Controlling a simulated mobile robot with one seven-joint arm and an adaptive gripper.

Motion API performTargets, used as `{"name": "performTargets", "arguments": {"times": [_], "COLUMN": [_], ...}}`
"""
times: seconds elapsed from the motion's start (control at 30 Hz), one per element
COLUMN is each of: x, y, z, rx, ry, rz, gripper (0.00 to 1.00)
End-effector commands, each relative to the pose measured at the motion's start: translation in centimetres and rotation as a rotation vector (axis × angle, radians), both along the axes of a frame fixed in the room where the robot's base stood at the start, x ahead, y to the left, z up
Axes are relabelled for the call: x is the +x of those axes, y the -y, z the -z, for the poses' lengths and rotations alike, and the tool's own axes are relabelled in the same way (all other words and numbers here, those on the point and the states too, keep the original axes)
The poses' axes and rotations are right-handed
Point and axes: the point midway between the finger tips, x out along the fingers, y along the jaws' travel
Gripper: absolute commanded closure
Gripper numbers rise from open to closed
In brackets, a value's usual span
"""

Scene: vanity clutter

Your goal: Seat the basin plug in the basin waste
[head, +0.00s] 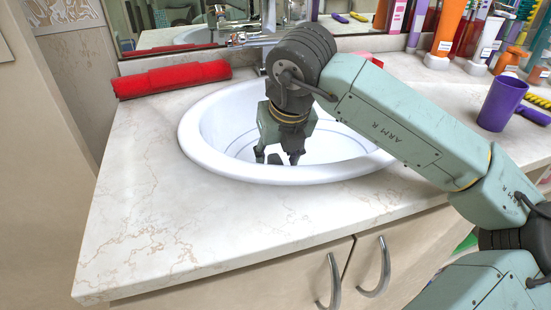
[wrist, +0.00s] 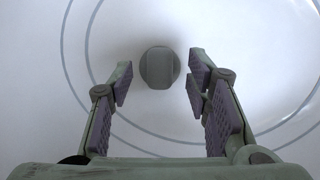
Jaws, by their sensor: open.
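The basin plug (wrist: 160,67), a dark grey round piece with a blocky grip on top, is at the centre of the white basin (head: 200,150) in the wrist view. In the head view it shows as a dark shape (head: 274,159) low between the fingers. My gripper (head: 277,158) points down inside the basin. Its fingers (wrist: 158,85) are spread, one to each side of the plug, with clear gaps and no contact. No separate waste opening shows; I cannot tell whether the plug sits in it or over it.
A rolled red towel (head: 172,79) lies at the back left of the counter (head: 180,215). The tap (head: 255,38) stands behind the basin. A purple cup (head: 501,103) and several bottles crowd the right side. The front left of the counter is clear.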

Motion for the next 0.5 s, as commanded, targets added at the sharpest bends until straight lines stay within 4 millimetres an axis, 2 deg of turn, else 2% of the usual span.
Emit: {"name": "performTargets", "arguments": {"times": [0.1,0.3,0.5], "x": [-0.9,-2.4,-3.2], "y": [0.4,0.9,1.1], "z": [-2.6,-6.3,-8.2], "rx": [-0.002,0.0,0.001], "ry": [0.004,0.003,0.001], "rz": [0.003,0.003,0.002], "gripper": [0.55,0.55,0.55]}}
